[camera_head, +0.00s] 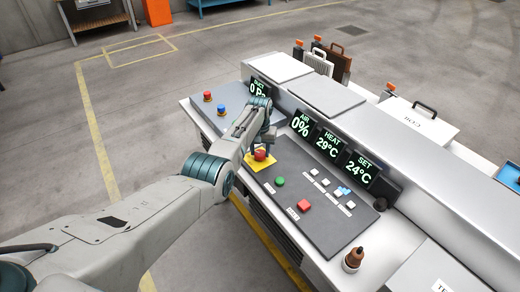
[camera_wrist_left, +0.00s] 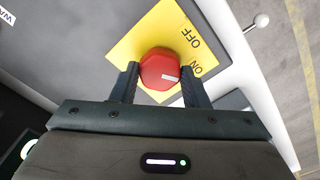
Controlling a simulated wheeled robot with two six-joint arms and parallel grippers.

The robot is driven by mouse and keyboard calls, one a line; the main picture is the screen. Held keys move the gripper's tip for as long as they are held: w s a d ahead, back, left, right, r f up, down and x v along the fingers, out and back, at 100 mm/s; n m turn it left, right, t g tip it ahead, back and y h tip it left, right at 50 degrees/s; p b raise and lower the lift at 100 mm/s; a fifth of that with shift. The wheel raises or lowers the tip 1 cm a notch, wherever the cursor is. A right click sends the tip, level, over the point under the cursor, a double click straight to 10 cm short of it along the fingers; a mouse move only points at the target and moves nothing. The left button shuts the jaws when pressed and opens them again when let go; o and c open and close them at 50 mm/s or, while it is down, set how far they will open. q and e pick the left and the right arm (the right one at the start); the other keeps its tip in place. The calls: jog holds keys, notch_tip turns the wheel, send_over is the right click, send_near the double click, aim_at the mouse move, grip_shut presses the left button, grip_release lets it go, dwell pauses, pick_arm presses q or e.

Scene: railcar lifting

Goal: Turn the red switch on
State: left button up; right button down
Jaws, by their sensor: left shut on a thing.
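The red switch (camera_head: 261,155) is a round knob on a yellow plate on the console. In the left wrist view the red switch (camera_wrist_left: 160,70) has a small white mark at its lower right. The yellow plate (camera_wrist_left: 139,40) carries the words OFF and ON, and the white mark lies toward ON. My left gripper (camera_wrist_left: 160,85) is shut on the red switch, one finger on each side. In the head view my left gripper (camera_head: 264,144) comes down over the switch from above. My right gripper is not in view.
A green button (camera_head: 280,181), a red square button (camera_head: 304,205) and several small keys sit on the same panel. Lit displays (camera_head: 329,144) stand behind it. Another red knob (camera_head: 207,96) and a blue knob (camera_head: 222,110) are at left. A brown bottle (camera_head: 353,259) stands at the front right.

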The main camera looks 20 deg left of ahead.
aim_at(260, 153)
pick_arm(q)
jog(key=shift+r+m, duration=0.1)
jog(key=shift+m, duration=0.3)
jog(key=o, duration=1)
notch_tip(260, 153, up, 11)
jog(key=shift+f+b, duration=0.1)
jog(key=shift+b, duration=0.4)
